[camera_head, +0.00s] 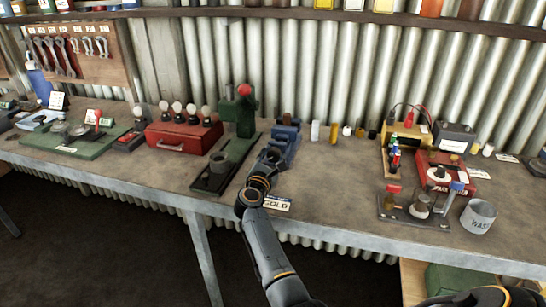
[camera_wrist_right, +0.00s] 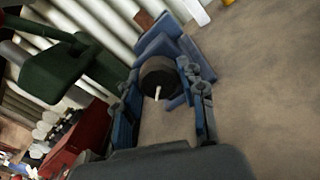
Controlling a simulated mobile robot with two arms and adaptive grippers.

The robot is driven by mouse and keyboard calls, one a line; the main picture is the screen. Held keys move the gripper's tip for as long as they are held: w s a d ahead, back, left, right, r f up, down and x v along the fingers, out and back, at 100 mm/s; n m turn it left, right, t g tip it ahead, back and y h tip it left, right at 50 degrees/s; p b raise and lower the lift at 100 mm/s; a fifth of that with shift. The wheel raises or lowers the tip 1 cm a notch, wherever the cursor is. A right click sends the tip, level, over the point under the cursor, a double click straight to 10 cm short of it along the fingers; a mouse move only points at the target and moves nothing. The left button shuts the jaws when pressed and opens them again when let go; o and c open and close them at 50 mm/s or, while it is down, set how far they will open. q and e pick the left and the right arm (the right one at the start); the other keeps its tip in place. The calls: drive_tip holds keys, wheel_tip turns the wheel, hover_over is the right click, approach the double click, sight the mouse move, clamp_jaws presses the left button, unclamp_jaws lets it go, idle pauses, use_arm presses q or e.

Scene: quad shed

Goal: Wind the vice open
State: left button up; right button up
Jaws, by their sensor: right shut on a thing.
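The blue vice (camera_head: 287,138) stands on the bench, right of the green press, and is partly hidden by my right gripper (camera_head: 271,158). In the right wrist view the vice (camera_wrist_right: 168,38) is ahead of the right gripper (camera_wrist_right: 163,80). A dark round knob (camera_wrist_right: 157,72) with a short pale pin sits on the vice's near side, between the two fingers. The right gripper is closed around this knob. How wide the vice jaws stand is hidden. My left gripper is not in view.
The green press (camera_head: 238,115) stands close on the left, with a red box (camera_head: 183,137) beyond it. A GOLD label (camera_head: 277,203) lies near the bench's front edge. A small rig (camera_head: 420,210) and grey tin (camera_head: 478,216) stand at right. Bench between is clear.

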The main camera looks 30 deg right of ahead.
drive_tip(key=n, duration=0.2)
drive_tip(key=shift+n+p, duration=0.3)
drive_tip(key=n+p, duration=0.1)
drive_tip(key=n, duration=0.2)
drive_tip(key=shift+n, duration=0.3)
drive_tip(key=n+p, duration=0.1)
drive_tip(key=n, duration=0.3)
drive_tip(key=shift+s+r+p, duration=0.1)
drive_tip(key=shift+p, duration=0.3)
drive_tip(key=shift+d+n+p, duration=0.1)
drive_tip(key=shift+n+p, duration=0.35)
drive_tip(key=shift+n, duration=0.85)
